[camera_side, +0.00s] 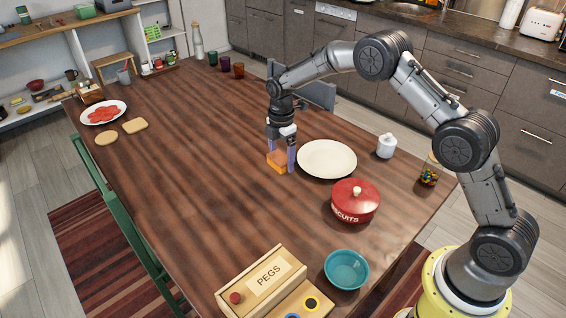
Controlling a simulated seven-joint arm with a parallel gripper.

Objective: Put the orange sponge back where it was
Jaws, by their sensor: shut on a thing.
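The orange sponge (278,167) is a small orange block low over the middle of the wooden table. My gripper (281,158) is shut on it, with one finger on each side. The sponge is at or very near the tabletop; I cannot tell whether it touches. It is just left of a white plate (327,159). A wooden box marked PEGS (268,275) stands at the front edge with a flap. A red lidded tin marked BISCUITS (355,201) stands right of the sponge and nearer the camera.
A teal bowl (346,270) is beside the pegs box. A white lidded pot (386,146) and a jar of colored sweets (429,174) stand at the right. A plate of red slices (103,112) and two boards (135,125) are at the far left. The table's left middle is clear.

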